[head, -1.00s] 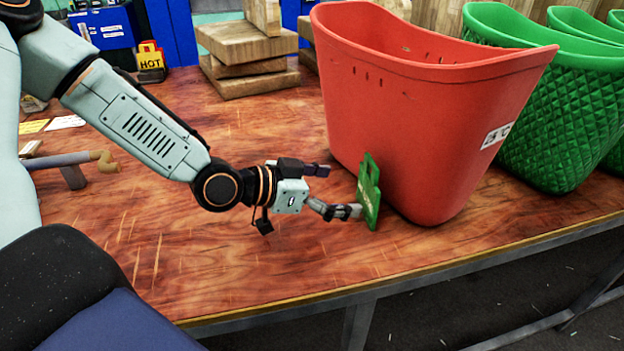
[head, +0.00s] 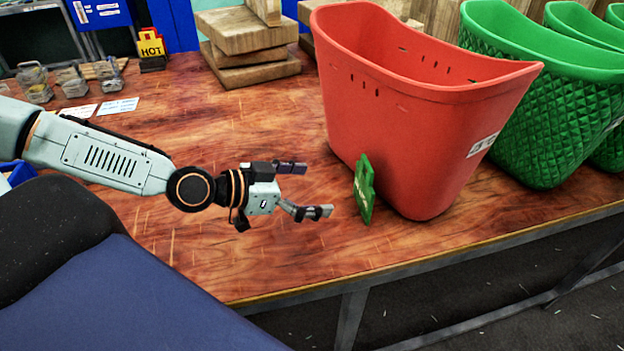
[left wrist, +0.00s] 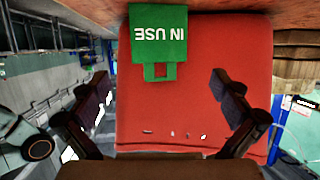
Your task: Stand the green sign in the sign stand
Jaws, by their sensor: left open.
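The green sign (head: 364,190) stands upright on the table, close against the front of a red basket; I cannot tell whether it touches it. In the left wrist view the green sign (left wrist: 158,48) appears upside down, with "IN USE" on its face and a slotted handle. My left gripper (head: 316,190) is open and empty, left of the sign with a gap between. Its fingers (left wrist: 160,85) spread to either side in the wrist view. A dark base (head: 152,64), possibly the sign stand, sits at the back left under a yellow and red "HOT" sign (head: 151,44). My right gripper is out of view.
The red basket (head: 410,120) stands right behind the green sign. Green baskets (head: 545,130) stand farther right. Stacked wooden blocks (head: 245,55) and small glass jars (head: 72,80) are at the back. The wooden table is clear around my gripper. Its front edge is nearby.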

